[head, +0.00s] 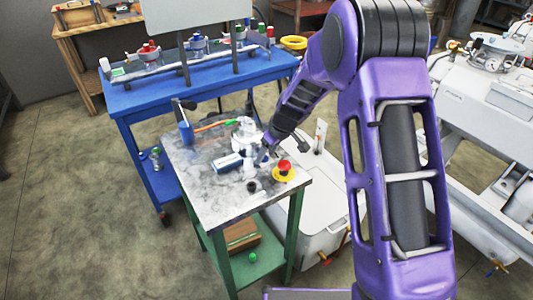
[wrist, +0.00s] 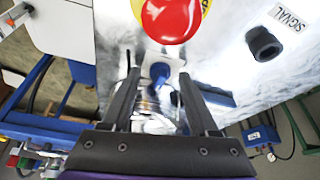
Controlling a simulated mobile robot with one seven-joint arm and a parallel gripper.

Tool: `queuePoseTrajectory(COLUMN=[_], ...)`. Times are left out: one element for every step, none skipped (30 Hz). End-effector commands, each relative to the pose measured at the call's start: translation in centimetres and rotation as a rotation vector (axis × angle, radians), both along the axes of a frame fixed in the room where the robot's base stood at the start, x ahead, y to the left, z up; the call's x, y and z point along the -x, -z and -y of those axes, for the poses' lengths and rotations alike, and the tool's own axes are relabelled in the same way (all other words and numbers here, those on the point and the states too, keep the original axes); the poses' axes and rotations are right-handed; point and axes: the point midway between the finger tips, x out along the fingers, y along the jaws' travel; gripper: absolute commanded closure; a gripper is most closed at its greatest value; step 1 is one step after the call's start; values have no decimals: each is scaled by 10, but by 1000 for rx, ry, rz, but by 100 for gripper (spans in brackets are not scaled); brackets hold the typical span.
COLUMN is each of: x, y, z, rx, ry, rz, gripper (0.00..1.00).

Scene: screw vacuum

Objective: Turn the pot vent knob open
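In the wrist view, a blue knob (wrist: 160,72) sits on a pale mount between the two dark fingers of my gripper (wrist: 159,78). The fingers are apart, one on each side of the knob, with a gap showing. I take this to be the vent knob, but no label on it can be read. Silvery metal, perhaps the pot, shows below it between the fingers and is partly hidden. In the head view, my gripper (head: 267,149) is low over the worktable, beside a whitish metal pot-like part (head: 245,134). The arm hides part of that area.
A red button (head: 284,166) on a yellow base stands close to my gripper; the button fills the top of the wrist view (wrist: 172,18). A black knob (wrist: 263,44) stands by a "SIGNAL" label.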

Motion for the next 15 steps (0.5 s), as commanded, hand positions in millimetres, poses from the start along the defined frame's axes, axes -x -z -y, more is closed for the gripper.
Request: queuePoseTrajectory(x=[0,0,0,0,0,0,0,0,0,0,0,0,0,0,0], y=[0,0,0,0,0,0,0,0,0,0,0,0,0,0,0], z=[0,0,0,0,0,0,0,0,0,0,0,0,0,0,0], rx=[0,0,0,0,0,0,0,0,0,0,0,0,0,0,0], ry=[0,0,0,0,0,0,0,0,0,0,0,0,0,0,1], rz=[0,0,0,0,0,0,0,0,0,0,0,0,0,0,0], gripper=[51,56,63,69,74,81,87,92,99,100,100,100,100,100,100])
